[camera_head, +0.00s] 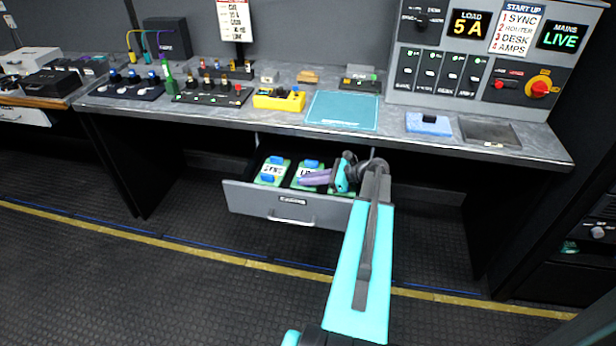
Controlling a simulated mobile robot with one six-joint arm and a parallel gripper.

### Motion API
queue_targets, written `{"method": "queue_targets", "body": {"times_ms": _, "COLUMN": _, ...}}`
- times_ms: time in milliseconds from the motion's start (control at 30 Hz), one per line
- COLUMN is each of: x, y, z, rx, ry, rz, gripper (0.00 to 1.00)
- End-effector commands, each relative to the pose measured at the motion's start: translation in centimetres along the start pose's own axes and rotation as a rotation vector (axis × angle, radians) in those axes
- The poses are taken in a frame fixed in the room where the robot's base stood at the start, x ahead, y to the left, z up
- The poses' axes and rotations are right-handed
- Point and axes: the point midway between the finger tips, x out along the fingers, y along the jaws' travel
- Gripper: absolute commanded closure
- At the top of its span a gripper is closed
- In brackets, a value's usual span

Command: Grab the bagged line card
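The left card (272,172) has a label that I cannot read surely. The right card (306,168) has a label starting with "LI", the rest covered by my gripper; it appears to be the line card. I cannot make out a bag clearly. My gripper (314,178) reaches in from the right, its purple fingers over the lower right of that card. The fingers overlap in this view, so I cannot tell their opening or any contact.
The grey desktop (390,122) is close above the drawer's back. On it are a teal mat (342,110), a yellow device (279,99), a blue pad (428,123) and a dark tray (489,131). A control panel (475,60) stands at right. The floor in front is clear.

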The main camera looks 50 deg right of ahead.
Motion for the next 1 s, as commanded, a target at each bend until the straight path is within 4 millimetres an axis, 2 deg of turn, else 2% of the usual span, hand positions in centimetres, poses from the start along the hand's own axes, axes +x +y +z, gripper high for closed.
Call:
{"method": "queue_targets", "body": {"times_ms": 367, "x": -0.1, "y": 0.0, "z": 0.1, "rx": 0.0, "ry": -0.001, "rz": -0.001, "gripper": 1.0}}
{"method": "queue_targets", "body": {"times_ms": 633, "x": -0.5, "y": -0.1, "z": 1.1, "rx": -0.002, "ry": -0.001, "rz": -0.002, "gripper": 1.0}}
{"method": "queue_targets", "body": {"times_ms": 1000, "x": -0.6, "y": 3.6, "z": 1.1, "rx": 0.0, "ry": -0.001, "rz": -0.001, "gripper": 1.0}}
